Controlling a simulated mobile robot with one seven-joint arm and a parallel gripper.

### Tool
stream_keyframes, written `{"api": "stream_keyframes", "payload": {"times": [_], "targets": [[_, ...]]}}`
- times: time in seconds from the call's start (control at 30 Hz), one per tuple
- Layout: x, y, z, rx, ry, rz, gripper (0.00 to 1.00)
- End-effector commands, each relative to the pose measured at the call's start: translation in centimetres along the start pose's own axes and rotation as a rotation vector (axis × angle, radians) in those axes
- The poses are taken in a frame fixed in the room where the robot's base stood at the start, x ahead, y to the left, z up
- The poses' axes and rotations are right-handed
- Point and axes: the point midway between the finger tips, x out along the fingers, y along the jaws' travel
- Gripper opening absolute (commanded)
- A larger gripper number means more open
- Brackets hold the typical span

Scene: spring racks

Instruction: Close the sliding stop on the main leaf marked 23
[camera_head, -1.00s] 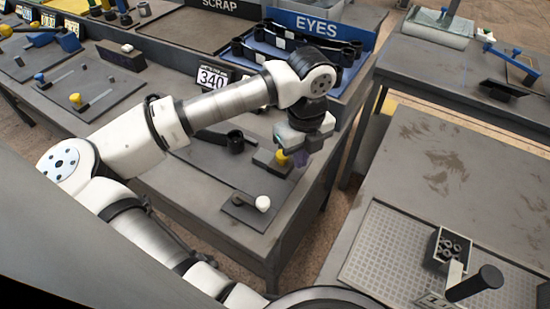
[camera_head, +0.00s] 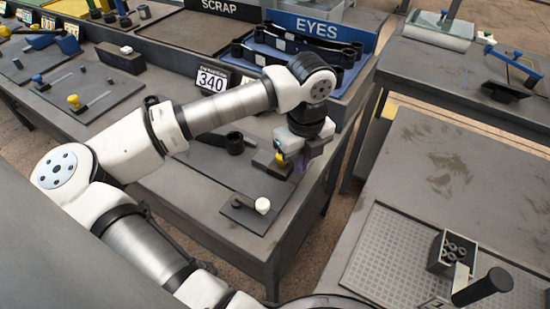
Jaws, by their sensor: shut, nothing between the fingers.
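No part marked 23 can be read in this view. My gripper (camera_head: 299,165) is shut and empty, pointing down at the near right of the main bench. It is close beside a yellow knob (camera_head: 280,158) on a small dark block (camera_head: 270,166); whether it touches the knob I cannot tell. A white knob (camera_head: 263,205) sits on a flat dark plate (camera_head: 245,213) in front of it.
A sign reading 340 (camera_head: 212,80) stands behind my arm. A blue EYES tray (camera_head: 345,85) with dark bars is behind the gripper. Small number plates (camera_head: 48,23) line the far left. A right bench (camera_head: 420,150) holds a dark box (camera_head: 440,262); a floor gap separates the benches.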

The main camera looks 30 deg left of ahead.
Motion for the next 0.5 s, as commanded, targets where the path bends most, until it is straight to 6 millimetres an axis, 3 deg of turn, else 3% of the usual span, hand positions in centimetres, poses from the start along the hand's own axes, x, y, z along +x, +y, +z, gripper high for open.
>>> {"api": "stream_keyframes", "payload": {"times": [0.5], "targets": [[0.1, 0.8, 1.4, -0.002, 0.0, 0.0, 0.0]]}}
